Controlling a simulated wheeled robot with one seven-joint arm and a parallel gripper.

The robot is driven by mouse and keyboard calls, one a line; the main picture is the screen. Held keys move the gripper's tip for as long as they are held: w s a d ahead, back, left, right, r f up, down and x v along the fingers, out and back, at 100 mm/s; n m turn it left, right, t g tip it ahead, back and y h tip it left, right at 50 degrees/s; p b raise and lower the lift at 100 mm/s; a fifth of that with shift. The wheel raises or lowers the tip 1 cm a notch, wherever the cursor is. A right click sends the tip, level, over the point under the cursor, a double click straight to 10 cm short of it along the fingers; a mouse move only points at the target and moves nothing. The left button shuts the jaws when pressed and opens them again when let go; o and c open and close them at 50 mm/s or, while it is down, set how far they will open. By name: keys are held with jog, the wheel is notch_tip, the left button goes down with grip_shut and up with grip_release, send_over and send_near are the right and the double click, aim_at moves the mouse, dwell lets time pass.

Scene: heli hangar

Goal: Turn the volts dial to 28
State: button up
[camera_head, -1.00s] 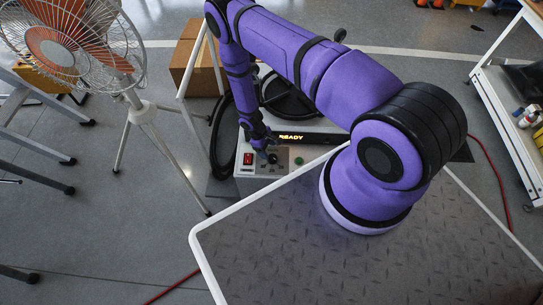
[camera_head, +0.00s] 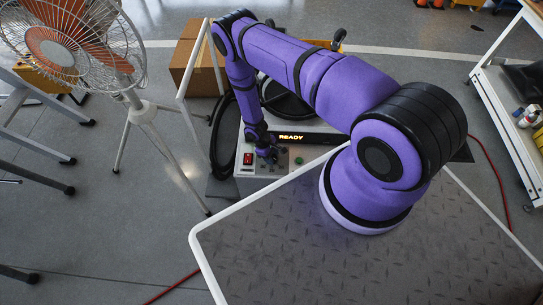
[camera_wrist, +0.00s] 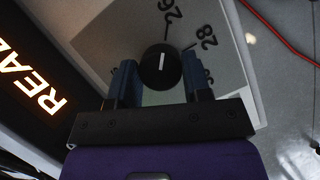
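The volts dial (camera_wrist: 160,73) is a round black knob with a white pointer line. In the wrist view it sits between the two blue finger pads of my gripper (camera_wrist: 160,82), with no clear gap on either side. The pointer faces up in that view, near the 26 mark and short of 28 (camera_wrist: 207,37). Another number beyond 28 is partly hidden by the right finger. In the head view my gripper (camera_head: 270,157) is down at the grey control panel (camera_head: 252,170), and the dial is mostly hidden there.
A lit READY display (camera_head: 305,138) is just behind the panel. A red switch (camera_head: 248,158) is left of the dial and a green button (camera_head: 299,161) right of it. A fan (camera_head: 65,45) on a stand and a cardboard box (camera_head: 190,65) are to the left.

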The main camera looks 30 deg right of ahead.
jog(key=shift+m, duration=0.3)
jog(key=m+y, duration=0.1)
jog(key=m, duration=0.3)
jog(key=shift+w+d+g+y, duration=0.1)
jog(key=shift+d+g+y, duration=0.05)
jog(key=shift+g+y, duration=0.2)
jog(key=m+y, duration=0.2)
jog(key=m, duration=0.3)
jog(key=shift+d, duration=0.1)
dwell(0.4)
jog(key=o, duration=0.9)
jog(key=v, duration=1)
jog(key=shift+r, duration=0.4)
jog(key=shift+w+d, duration=0.1)
